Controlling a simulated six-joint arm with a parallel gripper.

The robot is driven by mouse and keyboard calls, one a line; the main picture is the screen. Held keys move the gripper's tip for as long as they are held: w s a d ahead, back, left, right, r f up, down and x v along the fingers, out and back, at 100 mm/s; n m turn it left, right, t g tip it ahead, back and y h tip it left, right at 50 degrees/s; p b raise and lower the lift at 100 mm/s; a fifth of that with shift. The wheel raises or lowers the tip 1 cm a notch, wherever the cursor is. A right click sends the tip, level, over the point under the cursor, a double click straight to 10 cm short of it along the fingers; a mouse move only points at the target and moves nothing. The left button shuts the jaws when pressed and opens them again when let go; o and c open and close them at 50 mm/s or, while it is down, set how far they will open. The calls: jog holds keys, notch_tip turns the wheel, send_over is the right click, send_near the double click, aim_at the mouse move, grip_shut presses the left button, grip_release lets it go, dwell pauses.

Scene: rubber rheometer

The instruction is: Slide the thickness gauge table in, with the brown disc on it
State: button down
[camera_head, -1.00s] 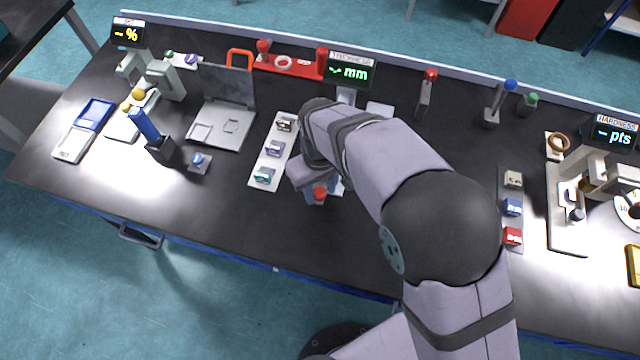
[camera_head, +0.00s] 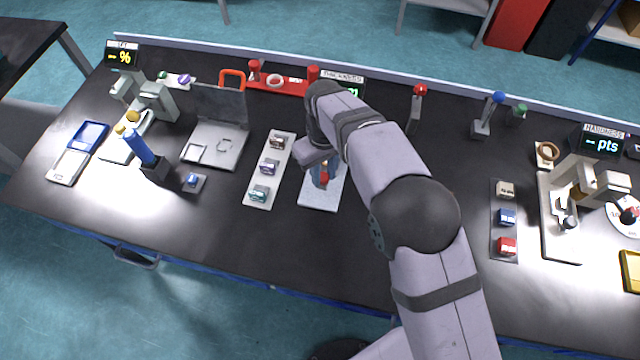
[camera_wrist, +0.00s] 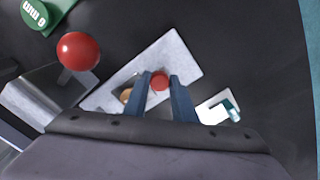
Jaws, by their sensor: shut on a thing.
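My gripper (camera_wrist: 160,82) is shut on a red knob (camera_wrist: 159,81), which shows between the two blue fingers in the wrist view. The knob is over a pale grey plate (camera_wrist: 185,55) of the thickness gauge. A brown disc (camera_wrist: 126,96) shows just left of the fingers, partly hidden by the left one. In the head view my gripper (camera_head: 322,174) is over the pale plate (camera_head: 317,198), below the mm display (camera_head: 352,90). My arm hides most of the gauge and part of the display there.
A rack with several small samples (camera_head: 256,205) stands close left of the plate, with a laptop-like device (camera_head: 228,150) beyond it. A red ball knob (camera_wrist: 78,50) stands near my gripper in the wrist view. The dark bench front (camera_head: 250,250) is clear.

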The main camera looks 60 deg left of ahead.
jog(key=shift+w+a+r, duration=0.1)
jog(key=shift+w+a, duration=0.7)
jog(key=shift+a, duration=0.1)
jog(key=shift+w+r, duration=0.1)
jog(key=shift+a, duration=0.1)
jog(key=c, duration=1.5)
grip_release()
jog(key=shift+w, duration=0.1)
jog(key=shift+o, duration=0.2)
notch_tip(320, 180, up, 7)
jog(key=b, duration=0.2)
